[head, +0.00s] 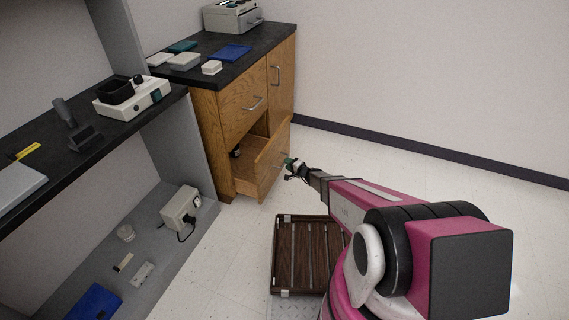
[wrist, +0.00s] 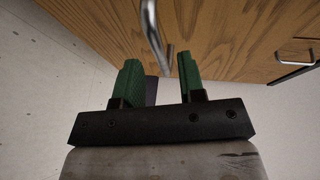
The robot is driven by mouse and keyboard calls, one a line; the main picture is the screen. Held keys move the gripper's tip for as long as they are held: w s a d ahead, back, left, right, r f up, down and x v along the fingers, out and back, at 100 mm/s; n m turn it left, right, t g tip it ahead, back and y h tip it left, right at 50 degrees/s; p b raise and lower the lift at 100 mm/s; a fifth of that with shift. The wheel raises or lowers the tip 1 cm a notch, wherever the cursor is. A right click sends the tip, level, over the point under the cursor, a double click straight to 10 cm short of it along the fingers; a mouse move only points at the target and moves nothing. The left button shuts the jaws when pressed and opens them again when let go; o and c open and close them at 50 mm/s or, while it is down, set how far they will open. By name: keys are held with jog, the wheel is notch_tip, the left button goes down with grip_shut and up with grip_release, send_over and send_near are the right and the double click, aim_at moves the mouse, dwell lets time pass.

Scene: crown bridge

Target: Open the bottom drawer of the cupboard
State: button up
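The wooden cupboard (head: 220,116) stands at the back with a black top. Its bottom drawer (head: 258,172) is pulled partly out, and its inside shows from above. My gripper (head: 292,164) is at the drawer's front, by its handle. In the wrist view my gripper (wrist: 160,78) has its two green fingers apart. The metal handle (wrist: 155,30) reaches down to the gap between the fingertips, nearer the right finger. I cannot tell whether a finger touches it. The upper drawer (head: 243,105) is shut.
A grey shelf unit with a black worktop (head: 105,125) stands at left. Boxes (head: 184,62) lie on the cupboard top. Floor at right is clear.

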jog(key=x, duration=0.3)
jog(key=shift+w+a, duration=0.15)
jog(key=shift+w, duration=0.05)
grip_shut()
jog(key=s+d, duration=0.4)
jog(key=d, duration=0.8)
jog(key=shift+s, duration=0.25)
jog(key=shift+d, duration=0.1)
grip_release()
jog(key=shift+d, duration=0.1)
